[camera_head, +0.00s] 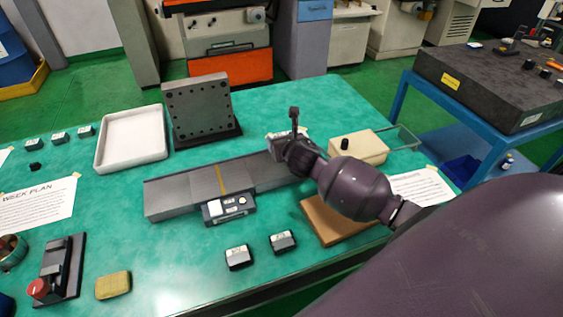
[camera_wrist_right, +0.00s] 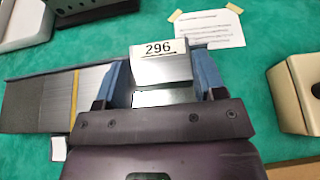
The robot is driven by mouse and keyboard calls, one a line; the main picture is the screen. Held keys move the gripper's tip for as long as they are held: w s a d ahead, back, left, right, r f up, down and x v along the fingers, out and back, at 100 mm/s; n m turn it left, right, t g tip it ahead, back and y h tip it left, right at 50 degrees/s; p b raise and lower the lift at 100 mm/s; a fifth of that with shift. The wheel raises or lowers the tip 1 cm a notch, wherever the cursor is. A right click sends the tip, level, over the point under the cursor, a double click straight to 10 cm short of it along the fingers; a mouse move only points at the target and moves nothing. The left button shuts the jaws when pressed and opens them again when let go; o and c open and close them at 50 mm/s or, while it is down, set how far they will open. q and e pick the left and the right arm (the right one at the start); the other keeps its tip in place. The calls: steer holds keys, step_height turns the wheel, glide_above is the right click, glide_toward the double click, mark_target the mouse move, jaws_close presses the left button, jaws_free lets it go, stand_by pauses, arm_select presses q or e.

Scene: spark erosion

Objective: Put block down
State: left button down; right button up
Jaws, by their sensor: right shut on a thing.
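A light metal block (camera_wrist_right: 160,65) marked "296" sits between the two blue fingers of my right gripper (camera_wrist_right: 162,82) in the right wrist view. The gripper is shut on it. In the head view my right gripper (camera_head: 292,145) is over the right end of the long grey bar (camera_head: 168,197), and the block is hidden or too small to make out. The bar has a yellow stripe and also shows in the wrist view (camera_wrist_right: 35,104). A shiny surface shows below the block; I cannot tell whether the block touches it. My left gripper is not in view.
A drilled angle plate (camera_head: 198,110) and a white tray (camera_head: 131,140) stand behind the bar. A beige box (camera_head: 358,148) is right of the gripper. A digital readout (camera_head: 228,208) is at the bar's front, with two small dark blocks (camera_head: 239,257) nearer. A brown board (camera_head: 335,222) lies under my arm.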

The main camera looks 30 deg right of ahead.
mark_target(282, 167)
steer(key=shift+f+b, duration=0.3)
steer(key=shift+f, duration=1.65)
step_height(282, 167, down, 3)
steer(key=shift+f+b, duration=0.1)
steer(key=shift+b, duration=0.25)
steer(key=shift+f, duration=0.35)
steer(key=o, duration=1.4)
steer(key=shift+f, duration=0.15)
